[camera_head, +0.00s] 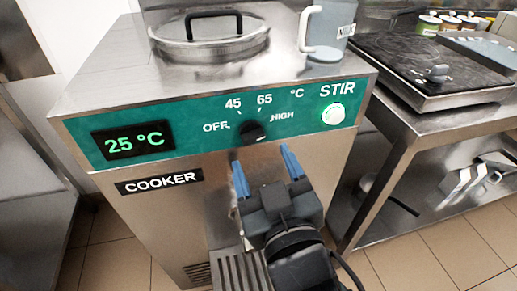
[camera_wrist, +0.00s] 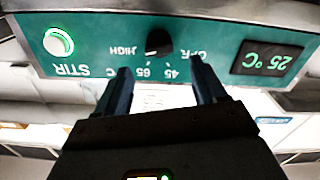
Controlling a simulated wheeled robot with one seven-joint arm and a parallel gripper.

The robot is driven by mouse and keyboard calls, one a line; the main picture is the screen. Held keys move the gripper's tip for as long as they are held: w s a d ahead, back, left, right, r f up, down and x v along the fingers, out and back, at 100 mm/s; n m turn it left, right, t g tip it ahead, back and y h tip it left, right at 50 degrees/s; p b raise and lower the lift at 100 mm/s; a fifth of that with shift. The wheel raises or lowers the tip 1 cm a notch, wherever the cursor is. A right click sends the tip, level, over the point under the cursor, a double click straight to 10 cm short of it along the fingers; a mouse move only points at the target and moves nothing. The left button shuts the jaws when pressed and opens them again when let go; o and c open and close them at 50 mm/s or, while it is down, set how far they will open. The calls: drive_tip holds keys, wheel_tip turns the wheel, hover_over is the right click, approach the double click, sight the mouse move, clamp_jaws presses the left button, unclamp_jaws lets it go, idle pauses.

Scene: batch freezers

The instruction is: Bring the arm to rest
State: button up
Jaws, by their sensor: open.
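My gripper (camera_head: 266,172) is open and empty in front of the steel cooker (camera_head: 160,183), just below its green control panel. Its two blue fingers stand apart and point up toward the black dial (camera_head: 254,132). In the wrist view my gripper (camera_wrist: 162,85) also shows open, with the dial (camera_wrist: 158,41) beyond the fingertips and apart from them. The panel shows 25 °C on its display (camera_head: 133,141). The round STIR button (camera_head: 333,114) glows green.
A lidded pot opening (camera_head: 209,45) and a grey milk jug (camera_head: 330,30) are on top of the cooker. A steel table (camera_head: 405,125) with a black hob (camera_head: 425,62) stands at the right. Tiled floor (camera_head: 440,245) shows below.

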drive_tip(key=shift+s+d, duration=0.2)
drive_tip(key=shift+s, duration=0.35)
drive_tip(key=s+d+f+m+g+h+p, duration=0.1)
drive_tip(key=s+d+f+m+h+p, duration=0.15)
drive_tip(key=s+d, duration=0.65)
drive_tip(key=s+d+f+m+g+h+p, duration=0.1)
drive_tip(key=s+d+f+m+p, duration=0.15)
drive_tip(key=s+d, duration=0.7)
drive_tip(key=s+d+r+m+h+p, duration=0.1)
drive_tip(key=s+r, duration=0.3)
drive_tip(key=s, duration=0.8)
drive_tip(key=shift+d+r+g+p, duration=0.2)
drive_tip(key=shift+d+g+p, duration=0.1)
drive_tip(key=shift+d+p, duration=0.5)
